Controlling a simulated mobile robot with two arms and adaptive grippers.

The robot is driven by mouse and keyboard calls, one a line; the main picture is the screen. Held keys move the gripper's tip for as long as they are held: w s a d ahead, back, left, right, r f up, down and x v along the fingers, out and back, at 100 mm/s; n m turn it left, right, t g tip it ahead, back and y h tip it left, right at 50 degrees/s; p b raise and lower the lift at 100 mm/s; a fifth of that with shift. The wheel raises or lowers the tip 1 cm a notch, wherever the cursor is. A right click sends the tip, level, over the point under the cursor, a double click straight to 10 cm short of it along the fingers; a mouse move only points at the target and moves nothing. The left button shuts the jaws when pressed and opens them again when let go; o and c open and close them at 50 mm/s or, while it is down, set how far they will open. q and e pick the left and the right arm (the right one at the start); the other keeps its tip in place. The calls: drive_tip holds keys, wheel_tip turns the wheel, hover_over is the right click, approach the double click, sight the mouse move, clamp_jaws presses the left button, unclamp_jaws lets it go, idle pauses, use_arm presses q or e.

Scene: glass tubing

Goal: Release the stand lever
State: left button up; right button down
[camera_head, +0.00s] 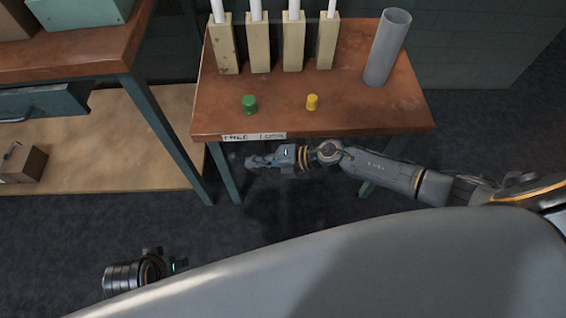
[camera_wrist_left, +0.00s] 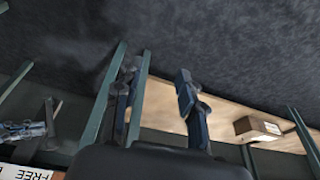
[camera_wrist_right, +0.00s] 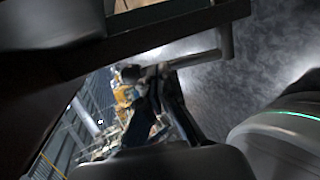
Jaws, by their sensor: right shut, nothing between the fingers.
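The stand is a red-brown table (camera_head: 350,117) with a label (camera_head: 254,136) on its front edge; "FREE" reads in the left wrist view (camera_wrist_left: 40,173). Under the tabletop, a grey bar with an upright piece, apparently the lever (camera_wrist_right: 195,60), shows in the right wrist view. My right gripper (camera_head: 250,162) is shut and empty below the label, at the table's front. Its fingertips (camera_wrist_right: 145,73) are close to the bar's end; I cannot tell whether they touch. My left gripper (camera_wrist_left: 155,85) is open and empty, off to the lower left in the head view.
Wooden blocks (camera_head: 293,48) with white tubes stand at the table's back. A grey cylinder (camera_head: 388,48), a green knob (camera_head: 249,104) and a yellow knob (camera_head: 312,102) are also on top. A workbench (camera_head: 75,55) with a lower shelf stands left. The dark floor before it is clear.

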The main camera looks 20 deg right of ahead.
drive_tip(key=shift+a+p, duration=0.3)
drive_tip(key=shift+p, duration=0.25)
use_arm(q)
wheel_tip(320, 180, down, 7)
use_arm(e)
drive_tip(key=shift+w+a, duration=0.1)
use_arm(q)
drive_tip(key=shift+s+d, duration=0.1)
use_arm(e)
drive_tip(key=s+d+r, duration=0.1)
drive_tip(key=s+d, duration=0.6)
drive_tip(key=d, duration=0.6)
drive_tip(key=shift+d, duration=0.1)
